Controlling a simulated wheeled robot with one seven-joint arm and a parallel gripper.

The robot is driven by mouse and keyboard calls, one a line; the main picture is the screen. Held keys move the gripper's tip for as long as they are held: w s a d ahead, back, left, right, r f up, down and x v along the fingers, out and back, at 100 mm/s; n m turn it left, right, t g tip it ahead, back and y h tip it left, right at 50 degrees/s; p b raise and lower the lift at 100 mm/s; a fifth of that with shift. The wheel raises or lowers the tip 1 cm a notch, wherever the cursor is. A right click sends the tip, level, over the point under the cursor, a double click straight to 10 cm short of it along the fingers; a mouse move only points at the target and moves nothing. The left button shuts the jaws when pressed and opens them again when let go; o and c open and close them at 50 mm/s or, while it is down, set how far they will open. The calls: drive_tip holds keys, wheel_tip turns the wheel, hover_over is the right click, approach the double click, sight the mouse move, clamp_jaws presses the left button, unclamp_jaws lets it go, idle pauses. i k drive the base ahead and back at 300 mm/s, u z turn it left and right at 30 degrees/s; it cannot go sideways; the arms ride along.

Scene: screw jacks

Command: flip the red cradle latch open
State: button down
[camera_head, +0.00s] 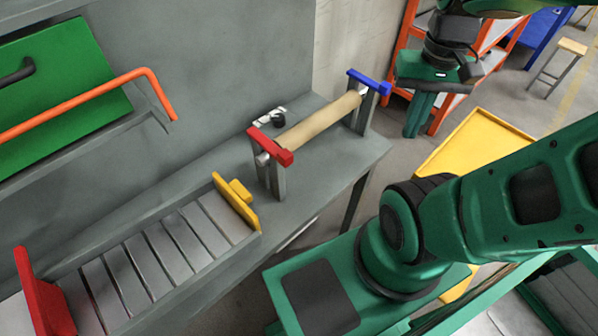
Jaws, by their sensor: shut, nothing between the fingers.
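The red cradle latch (271,147) lies across the top of the near grey cradle post, over the near end of a tan roller (318,122). It looks closed down over the roller's end. My gripper (413,134) hangs pointing down at the upper right, well to the right of the red latch and apart from it. Its fingers look together with nothing held. A blue latch (369,82) lies across the far post at the roller's other end.
The grey bench (340,160) carries the cradle, a small black-and-white fitting (277,118) behind it, and a slatted conveyor (160,255) with yellow and red end plates. A green panel with an orange rail (75,105) stands at left. A yellow tray (470,145) is at right.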

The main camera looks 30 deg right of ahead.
sight(285, 158)
drive_tip(key=k, duration=2.5)
drive_tip(key=u, duration=0.5)
drive_tip(key=i, duration=1)
